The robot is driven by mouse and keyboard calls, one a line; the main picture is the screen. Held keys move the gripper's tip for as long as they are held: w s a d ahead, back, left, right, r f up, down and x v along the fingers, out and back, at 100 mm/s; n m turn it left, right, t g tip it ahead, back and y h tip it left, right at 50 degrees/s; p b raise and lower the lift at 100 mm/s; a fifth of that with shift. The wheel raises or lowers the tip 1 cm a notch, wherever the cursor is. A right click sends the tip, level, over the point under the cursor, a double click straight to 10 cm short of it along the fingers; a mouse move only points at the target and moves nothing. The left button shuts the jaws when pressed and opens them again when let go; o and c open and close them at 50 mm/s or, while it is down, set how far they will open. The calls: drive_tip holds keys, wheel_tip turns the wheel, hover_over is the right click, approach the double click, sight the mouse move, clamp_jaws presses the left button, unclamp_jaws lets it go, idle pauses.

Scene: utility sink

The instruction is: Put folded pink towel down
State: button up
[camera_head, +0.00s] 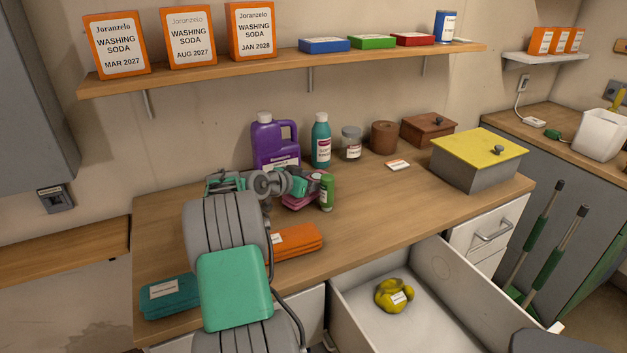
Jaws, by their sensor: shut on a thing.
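The folded pink towel (297,204) is partly visible at the back middle of the wooden counter, in front of the purple jug (272,150) and beside a small green bottle (327,192). My gripper (300,188) is shut on the towel, with my arm reaching in from the front left. The wrist and fingers hide much of the towel. I cannot tell whether the towel touches the counter.
An open drawer (362,327) holds a yellow item (394,295). A grey box with a yellow lid (474,174) stands right. The counter's middle is clear.

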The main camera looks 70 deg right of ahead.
sight(287, 195)
drive_tip(key=o, duration=1.2)
drive_tip(key=shift+f, duration=0.1)
